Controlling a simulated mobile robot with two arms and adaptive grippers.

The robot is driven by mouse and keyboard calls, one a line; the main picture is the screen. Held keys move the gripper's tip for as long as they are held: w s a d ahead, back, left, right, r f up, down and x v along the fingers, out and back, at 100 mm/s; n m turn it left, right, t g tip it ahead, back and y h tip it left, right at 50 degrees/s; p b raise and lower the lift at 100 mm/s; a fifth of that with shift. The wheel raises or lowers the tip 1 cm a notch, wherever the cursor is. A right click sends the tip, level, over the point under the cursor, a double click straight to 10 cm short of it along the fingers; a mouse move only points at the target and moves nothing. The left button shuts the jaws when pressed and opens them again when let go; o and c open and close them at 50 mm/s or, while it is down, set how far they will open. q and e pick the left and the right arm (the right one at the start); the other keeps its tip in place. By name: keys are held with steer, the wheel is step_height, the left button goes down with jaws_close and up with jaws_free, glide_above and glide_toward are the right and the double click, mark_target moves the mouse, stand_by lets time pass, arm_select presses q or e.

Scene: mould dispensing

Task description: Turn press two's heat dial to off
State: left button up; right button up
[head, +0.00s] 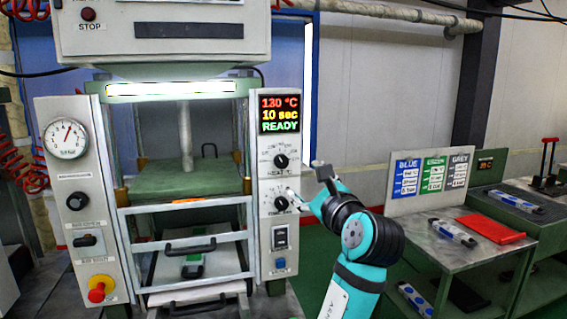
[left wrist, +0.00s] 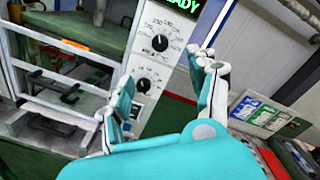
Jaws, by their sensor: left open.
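The press (head: 267,227) stands at centre-left; no number on it is readable. Its heat dial (head: 281,160), a round black knob above the "HEAT °C" label, is on the right-hand control panel, below the lit display (head: 280,114) reading 130 °C, 10 sec, READY. The dial also shows in the left wrist view (left wrist: 160,43); I cannot tell its exact setting. My left gripper (head: 305,182) is open and empty, just right of the panel and a little below the heat dial. In the left wrist view its fingers (left wrist: 168,70) are spread, with the dial beyond them. My right gripper is not in view.
A red emergency button (head: 97,291) is on the left panel. A side table (head: 440,249) with a colour-coded sign (head: 431,178) stands at right.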

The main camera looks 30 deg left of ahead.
mark_target(283, 163)
arm_select(q)
steer(key=p+x, duration=0.3)
steer(key=x, duration=1.3)
steer(key=shift+w, duration=0.15)
steer(key=shift+w+a+f+p, duration=0.1)
steer(key=shift+w+a+p, duration=0.15)
steer(key=shift+a+p, duration=0.05)
steer(key=shift+c, duration=0.9)
steer(key=c, duration=1)
steer(key=shift+o, duration=0.2)
